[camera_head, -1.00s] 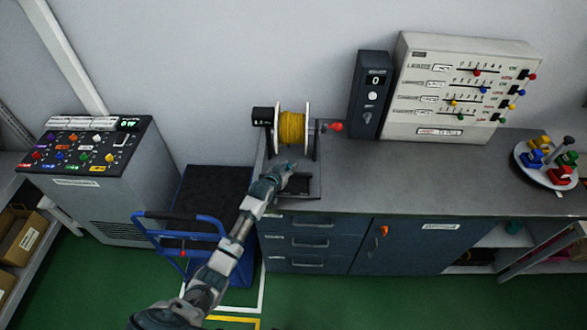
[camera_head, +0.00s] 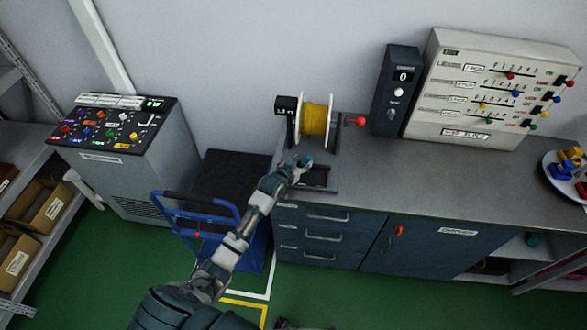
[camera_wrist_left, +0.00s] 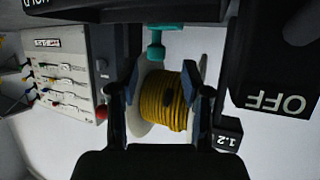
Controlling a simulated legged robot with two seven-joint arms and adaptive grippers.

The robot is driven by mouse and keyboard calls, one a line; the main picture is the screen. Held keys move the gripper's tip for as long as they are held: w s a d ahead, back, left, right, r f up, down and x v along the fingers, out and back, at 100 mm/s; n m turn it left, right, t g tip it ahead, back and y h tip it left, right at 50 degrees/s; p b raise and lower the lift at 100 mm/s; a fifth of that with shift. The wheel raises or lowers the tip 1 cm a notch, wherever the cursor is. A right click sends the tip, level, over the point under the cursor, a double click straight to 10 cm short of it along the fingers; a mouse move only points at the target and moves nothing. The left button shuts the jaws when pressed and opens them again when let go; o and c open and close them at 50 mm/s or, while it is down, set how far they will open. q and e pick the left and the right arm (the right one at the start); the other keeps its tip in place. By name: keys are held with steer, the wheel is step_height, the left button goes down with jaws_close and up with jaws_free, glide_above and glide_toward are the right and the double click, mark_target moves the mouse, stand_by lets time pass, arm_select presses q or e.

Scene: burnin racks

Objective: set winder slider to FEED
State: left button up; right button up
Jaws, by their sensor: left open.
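The winder with its yellow spool (camera_head: 314,119) stands on the bench, and the spool also shows in the left wrist view (camera_wrist_left: 165,100). A teal slider knob (camera_wrist_left: 156,47) shows in the left wrist view between dark panels; one panel (camera_wrist_left: 278,90) reads OFF upside down. The other panel's lettering is cut off, and no FEED label is readable. My left gripper (camera_head: 298,167) is at the front of the winder; in the left wrist view its open fingers (camera_wrist_left: 163,95) have the knob just beyond them, between their lines. Contact cannot be told. My right gripper is not in view.
A red crank knob (camera_head: 356,121) sticks out right of the spool. A blue cart (camera_head: 205,210) and a button console (camera_head: 130,165) stand left.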

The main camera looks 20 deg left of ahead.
arm_select(q)
steer(key=v, duration=0.8)
steer(key=shift+a, duration=0.4)
steer(key=shift+d+f, duration=0.1)
steer(key=shift+d, duration=0.15)
